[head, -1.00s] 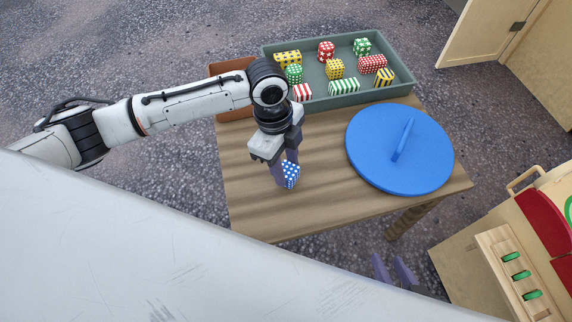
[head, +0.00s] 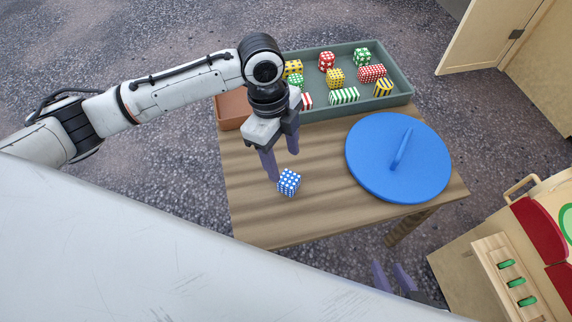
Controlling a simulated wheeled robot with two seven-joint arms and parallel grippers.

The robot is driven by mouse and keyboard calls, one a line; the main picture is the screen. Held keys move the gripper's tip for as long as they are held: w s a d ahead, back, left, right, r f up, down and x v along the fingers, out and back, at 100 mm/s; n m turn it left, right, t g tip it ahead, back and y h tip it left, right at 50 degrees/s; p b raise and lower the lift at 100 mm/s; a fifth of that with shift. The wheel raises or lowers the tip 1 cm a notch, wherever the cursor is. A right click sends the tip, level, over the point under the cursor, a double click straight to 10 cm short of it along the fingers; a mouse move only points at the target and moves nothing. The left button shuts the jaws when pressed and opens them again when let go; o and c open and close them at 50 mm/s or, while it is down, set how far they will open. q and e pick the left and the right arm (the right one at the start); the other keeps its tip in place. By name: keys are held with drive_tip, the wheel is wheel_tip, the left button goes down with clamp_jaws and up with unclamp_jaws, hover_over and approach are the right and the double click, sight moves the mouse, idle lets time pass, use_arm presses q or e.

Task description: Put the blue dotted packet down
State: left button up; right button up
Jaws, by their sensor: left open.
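The blue packet with white dots (head: 289,182) rests on the wooden table (head: 330,215), left of the blue round lid. My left gripper (head: 283,166) is open above and just behind the packet, with its fingers apart and nothing between them. The packet is clear of the fingers or very close to the left one. My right gripper (head: 392,277) shows only its fingertips at the bottom edge, below the table's front. The two fingers are apart with nothing seen between them.
A grey-green tray (head: 406,84) with several dotted and striped packets stands at the back. A brown box (head: 232,108) is beside it, partly behind my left arm. The blue round lid (head: 375,170) with a handle covers the table's right. A wooden stand (head: 480,275) is at lower right.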

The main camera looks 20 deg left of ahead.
use_arm(q)
drive_tip(key=r, duration=0.3)
drive_tip(key=r+p, duration=0.1)
drive_tip(key=r, duration=0.1)
drive_tip(key=shift+w+a, duration=0.1)
drive_tip(key=shift+a, duration=0.3)
